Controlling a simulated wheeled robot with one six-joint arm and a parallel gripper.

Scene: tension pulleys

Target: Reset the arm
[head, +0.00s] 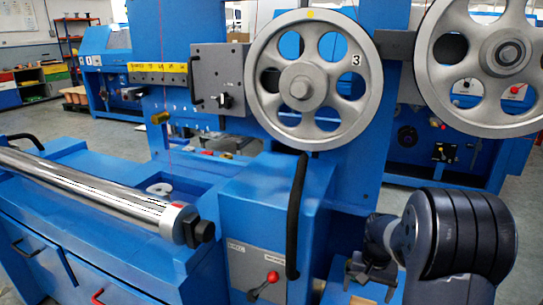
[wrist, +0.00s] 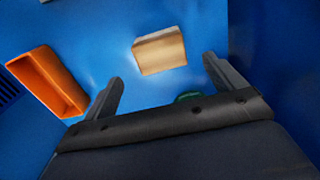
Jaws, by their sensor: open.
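My gripper (wrist: 163,68) shows in the wrist view with its two dark fingers spread wide apart. Nothing is held between them. A light wooden block (wrist: 160,52) lies beyond the fingertips on a blue surface, apart from both fingers as far as I can tell. In the head view my arm (head: 455,235) is at the lower right, with a large dark ribbed joint. The fingers are not clear in that view.
An orange bin (wrist: 52,82) lies left of my gripper. A small green thing (wrist: 188,97) is partly hidden behind the gripper body. A blue machine with a spoked pulley (head: 263,95), a second pulley (head: 462,92), a steel roller (head: 85,185) and a red-knobbed lever (head: 272,277) surrounds my arm.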

